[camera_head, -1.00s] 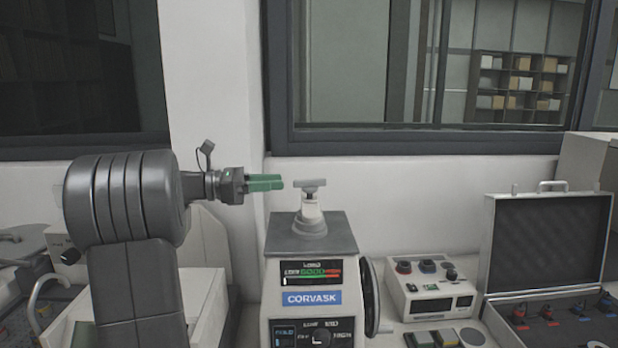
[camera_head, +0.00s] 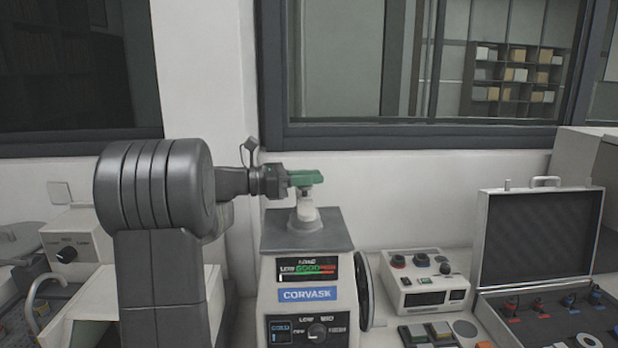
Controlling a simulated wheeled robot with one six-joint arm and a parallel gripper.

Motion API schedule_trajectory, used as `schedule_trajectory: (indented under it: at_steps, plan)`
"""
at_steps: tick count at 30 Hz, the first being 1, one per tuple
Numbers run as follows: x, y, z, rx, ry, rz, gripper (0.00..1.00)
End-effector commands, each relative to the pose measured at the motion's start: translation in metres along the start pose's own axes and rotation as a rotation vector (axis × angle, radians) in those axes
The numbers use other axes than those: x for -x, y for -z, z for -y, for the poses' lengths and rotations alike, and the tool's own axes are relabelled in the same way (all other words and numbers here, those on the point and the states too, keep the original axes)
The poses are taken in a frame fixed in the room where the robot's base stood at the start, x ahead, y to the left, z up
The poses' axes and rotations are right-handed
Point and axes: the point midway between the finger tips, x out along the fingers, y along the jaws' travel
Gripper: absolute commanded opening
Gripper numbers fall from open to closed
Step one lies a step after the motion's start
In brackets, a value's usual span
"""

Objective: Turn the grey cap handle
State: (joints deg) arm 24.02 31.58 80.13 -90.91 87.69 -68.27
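The mounting press labelled CORVASK (camera_head: 308,270) stands at the centre, with a grey top plate. Its grey cap (camera_head: 306,213) rises from the plate. The cap's crossbar handle is mostly hidden behind my gripper's green fingers. My gripper (camera_head: 308,178) reaches in from the left, level with the handle, and its fingers overlap the handle in this view. I cannot tell whether the fingers are closed on the handle or only around or in front of it.
A white control box (camera_head: 425,280) with knobs stands right of the press. An open case (camera_head: 540,240) with small red and blue parts lies further right. A white instrument (camera_head: 70,246) is at the left. A wall and windows are behind; the air above the press is clear.

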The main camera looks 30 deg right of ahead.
Motion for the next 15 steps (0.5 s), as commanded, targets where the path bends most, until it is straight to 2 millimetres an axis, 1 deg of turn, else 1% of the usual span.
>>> schedule_trajectory:
  at_steps: [1,2,3,8,15]
  plan:
    - [0.0001,-0.0001,0.0000,0.000,0.000,0.000,0.09]
    - [0.0001,-0.0001,0.0000,0.000,0.000,0.000,0.03]
    - [0.0002,-0.0001,0.0000,0.000,0.000,0.000,0.00]
    - [0.0002,-0.0011,-0.0003,0.000,0.006,0.000,0.00]
    - [-0.0001,-0.0036,0.0000,0.002,0.101,-0.001,0.00]
